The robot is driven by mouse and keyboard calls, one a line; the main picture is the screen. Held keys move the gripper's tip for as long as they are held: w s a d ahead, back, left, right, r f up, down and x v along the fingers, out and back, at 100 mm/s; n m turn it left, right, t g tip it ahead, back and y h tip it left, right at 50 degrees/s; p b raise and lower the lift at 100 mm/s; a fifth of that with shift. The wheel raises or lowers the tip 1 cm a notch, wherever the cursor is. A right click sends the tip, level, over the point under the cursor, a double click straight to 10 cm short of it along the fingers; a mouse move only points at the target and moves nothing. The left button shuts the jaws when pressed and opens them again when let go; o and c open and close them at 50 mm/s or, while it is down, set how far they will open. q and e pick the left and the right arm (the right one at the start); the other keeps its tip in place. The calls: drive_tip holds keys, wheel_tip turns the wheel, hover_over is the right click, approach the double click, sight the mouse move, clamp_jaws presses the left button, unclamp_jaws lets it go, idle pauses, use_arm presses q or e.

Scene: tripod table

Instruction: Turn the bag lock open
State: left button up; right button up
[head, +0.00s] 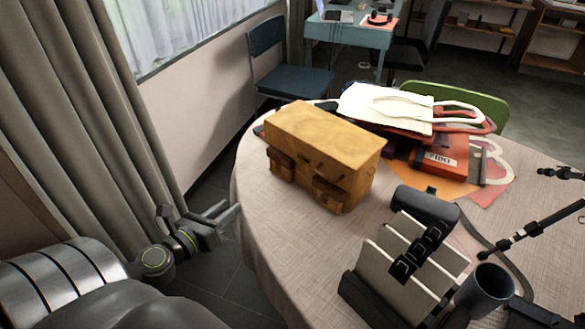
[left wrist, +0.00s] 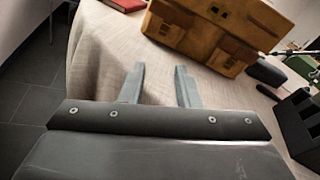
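The bag (head: 325,142) is a boxy tan-brown case standing upright on the round table, with pockets on its near side. In the left wrist view the bag (left wrist: 228,32) stands beyond the fingertips, cut off at the top. A small dark clasp (left wrist: 216,11), which looks like the lock, shows on its face; I cannot tell how it is turned. My left gripper (head: 226,212) is off the table's left edge, left of the bag and apart from it. In the left wrist view the left gripper (left wrist: 160,70) has its fingers apart with nothing between them. My right gripper is not in view.
The table (head: 262,215) has clear cloth left and in front of the bag. Tote bags (head: 385,105) lie behind it. A black rack with pale panels (head: 400,270), a dark mug (head: 486,290) and black rods (head: 545,225) occupy the right. A blue chair (head: 290,80) stands behind.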

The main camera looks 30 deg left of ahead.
use_arm(q)
drive_tip(key=d+r+m+t+h, duration=0.1)
drive_tip(key=d+r+m+h, duration=0.2)
drive_tip(key=d+r+m, duration=0.25)
drive_tip(key=p, duration=0.9)
approach(299, 159)
drive_tip(key=w, duration=0.2)
drive_tip(key=w+p, duration=0.1)
drive_tip(key=w, duration=0.1)
drive_tip(key=w+d, duration=0.1)
drive_tip(key=w, duration=0.1)
drive_tip(key=shift+w+f+p, duration=0.1)
drive_tip(key=shift+w+p, duration=0.25)
drive_tip(key=shift+p, duration=0.05)
drive_tip(key=shift+w+d, duration=0.15)
drive_tip(key=shift+w, duration=0.6)
clamp_jaws()
